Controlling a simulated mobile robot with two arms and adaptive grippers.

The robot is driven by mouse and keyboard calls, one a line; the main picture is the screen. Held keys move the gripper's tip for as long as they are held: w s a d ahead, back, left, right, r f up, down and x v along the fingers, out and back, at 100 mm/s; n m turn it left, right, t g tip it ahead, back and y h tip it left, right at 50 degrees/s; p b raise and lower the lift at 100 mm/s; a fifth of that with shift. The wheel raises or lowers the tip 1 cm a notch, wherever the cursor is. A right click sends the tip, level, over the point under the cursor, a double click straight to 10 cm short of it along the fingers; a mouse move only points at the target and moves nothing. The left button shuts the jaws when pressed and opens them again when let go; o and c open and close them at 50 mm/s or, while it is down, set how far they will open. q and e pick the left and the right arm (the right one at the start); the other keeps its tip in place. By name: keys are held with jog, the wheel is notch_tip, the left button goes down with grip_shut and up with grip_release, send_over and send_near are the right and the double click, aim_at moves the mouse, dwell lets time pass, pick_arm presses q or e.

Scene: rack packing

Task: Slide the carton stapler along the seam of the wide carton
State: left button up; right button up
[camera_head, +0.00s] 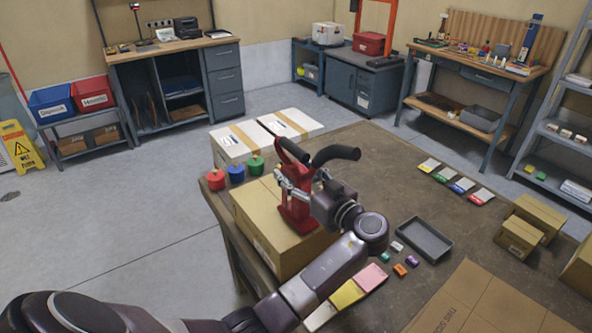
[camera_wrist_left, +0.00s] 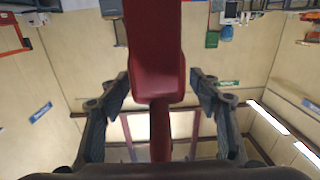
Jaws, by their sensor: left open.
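The red carton stapler (camera_head: 297,212) with black handles (camera_head: 335,154) stands upright on top of the brown wide carton (camera_head: 262,228) at the table's left edge. My left gripper (camera_head: 296,184) is at the stapler's upper body, with its fingers open. In the left wrist view, the red stapler part (camera_wrist_left: 155,70) runs down between the two spread fingers (camera_wrist_left: 160,98), with gaps on both sides. My arm hides part of the carton's right side. My right gripper is not in view.
White cartons (camera_head: 268,134) and red, blue and green round items (camera_head: 236,173) stand behind the wide carton. A grey tray (camera_head: 425,240), small coloured blocks (camera_head: 399,269) and small brown cartons (camera_head: 530,223) lie to the right. The table's middle (camera_head: 392,205) is mostly clear.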

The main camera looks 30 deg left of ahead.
pick_arm(q)
jog(key=shift+f, duration=0.25)
jog(key=v, duration=1.2)
jog(key=shift+r, duration=0.45)
jog(key=shift+s, duration=0.1)
